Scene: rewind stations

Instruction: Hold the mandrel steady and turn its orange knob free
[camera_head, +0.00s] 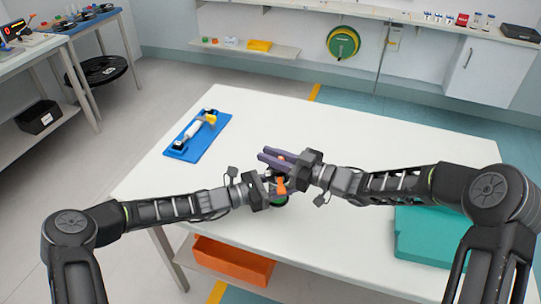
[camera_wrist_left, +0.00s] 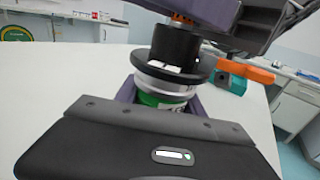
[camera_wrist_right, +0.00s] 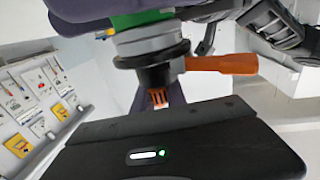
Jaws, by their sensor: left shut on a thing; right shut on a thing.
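The mandrel stands upright between my grippers above the white table; a little of its green body (camera_head: 279,201) shows in the head view. In the left wrist view the mandrel (camera_wrist_left: 173,84) has a black top and flange, a silver collar and a green body. My left gripper (camera_head: 272,188) is shut around the green body. My right gripper (camera_head: 274,157) is above, its purple fingers shut on the orange knob (camera_wrist_right: 158,97), mostly hidden between them. An orange lever (camera_wrist_right: 222,63) sticks out sideways beside the black part; it also shows in the left wrist view (camera_wrist_left: 252,73).
A blue tray (camera_head: 215,137) with a white and yellow tool lies on the table's far left. A teal block (camera_head: 420,246) lies at the right, under my right arm. An orange bin (camera_head: 232,262) sits below the table's front. The back right tabletop is clear.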

